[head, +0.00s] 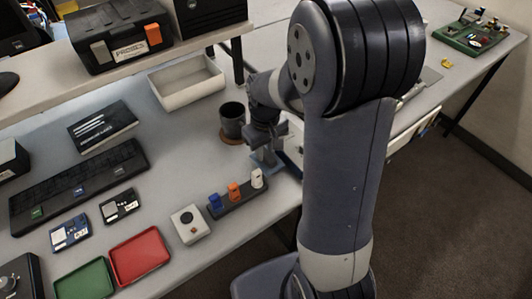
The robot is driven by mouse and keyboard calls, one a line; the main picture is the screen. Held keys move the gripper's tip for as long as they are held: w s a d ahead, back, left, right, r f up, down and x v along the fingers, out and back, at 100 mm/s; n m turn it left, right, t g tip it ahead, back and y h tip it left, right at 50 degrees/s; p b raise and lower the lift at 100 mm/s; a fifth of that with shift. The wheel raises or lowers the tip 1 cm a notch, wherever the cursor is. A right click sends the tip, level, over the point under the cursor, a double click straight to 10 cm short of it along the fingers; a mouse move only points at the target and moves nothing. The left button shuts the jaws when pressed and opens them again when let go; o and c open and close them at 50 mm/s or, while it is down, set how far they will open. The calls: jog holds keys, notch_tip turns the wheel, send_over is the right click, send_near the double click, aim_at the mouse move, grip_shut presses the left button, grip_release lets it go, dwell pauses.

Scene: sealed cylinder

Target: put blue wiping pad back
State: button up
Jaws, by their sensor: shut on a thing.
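My gripper (266,152) is in the middle of the head view, low over the table and just right of the dark mug. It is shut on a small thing. A blue edge, likely the blue wiping pad (265,167), shows at the fingertips; the fingers hide most of it. I cannot tell whether the pad touches the table. A dark rack (222,207) in front of the gripper holds a blue, an orange and a white piece.
The dark mug (232,122) stands on a brown coaster close to my gripper's left. A white open tray (188,82) lies behind. A white button box (188,224), a red tray (139,256) and a green tray (84,280) lie front left. My arm hides part of the table to the right.

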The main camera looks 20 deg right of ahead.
aim_at(265, 153)
jog(key=shift+f, duration=1.05)
jog(key=shift+f, duration=0.15)
jog(key=o, duration=0.9)
notch_tip(265, 153, up, 12)
jog(key=shift+r, duration=0.15)
